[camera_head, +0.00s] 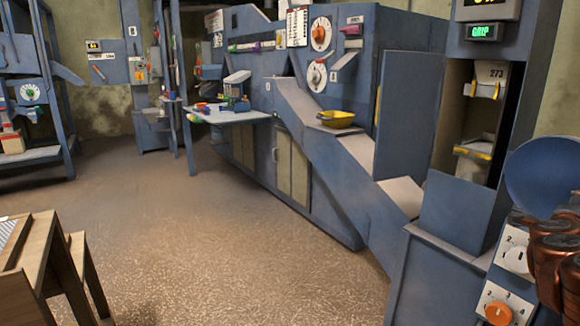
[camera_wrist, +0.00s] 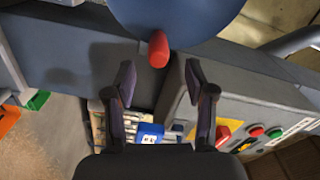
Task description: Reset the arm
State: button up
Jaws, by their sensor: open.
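My gripper (camera_wrist: 160,70) shows in the wrist view with its two dark fingers spread apart and nothing between the tips. A red rounded knob (camera_wrist: 158,48) stands just beyond the fingertips, in front of a large blue rounded surface (camera_wrist: 175,16). I cannot tell whether the fingers touch the knob; they look apart from it. In the head view a blue disc (camera_head: 545,172) shows at the right edge. My gripper cannot be made out clearly in the head view.
A control panel (camera_wrist: 290,122) with red and green buttons lies right of the fingers. A blue box (camera_wrist: 150,132) shows low between them. In the head view, a sloped chute machine (camera_head: 320,135) bears a yellow bowl (camera_head: 336,118). A wooden bench (camera_head: 45,245) stands left; the middle floor is clear.

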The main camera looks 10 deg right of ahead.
jog(key=w+a+r+n+t+y+p, duration=0.35)
jog(key=w+a+n, duration=0.25)
jog(key=w+a, duration=0.3)
jog(key=w+a+r+n+t+y+p, duration=0.4)
jog(key=w+a, duration=0.3)
jog(key=a, duration=0.4)
jog(key=w+a+f+n+y+p, duration=0.2)
jog(key=a+n+y+p, duration=0.55)
jog(key=a, duration=1.25)
jog(key=s+a+f+n+g+y+p, duration=0.1)
jog(key=s+a+n+g+y+p, duration=0.1)
jog(key=s+a+n+g, duration=0.3)
jog(key=s+a+f+n+g+y+p, duration=0.2)
jog(key=s+a+p, duration=0.1)
jog(key=s+a, duration=0.35)
jog(key=s+r+n+g+h+p, duration=0.1)
jog(key=s+n+g+p, duration=0.3)
jog(key=s, duration=1.7)
jog(key=g+h+p, duration=0.1)
jog(key=g+p, duration=0.2)
jog(key=g, duration=0.1)
jog(key=shift+s+r+g, duration=0.25)
jog(key=shift+r+g, duration=0.1)
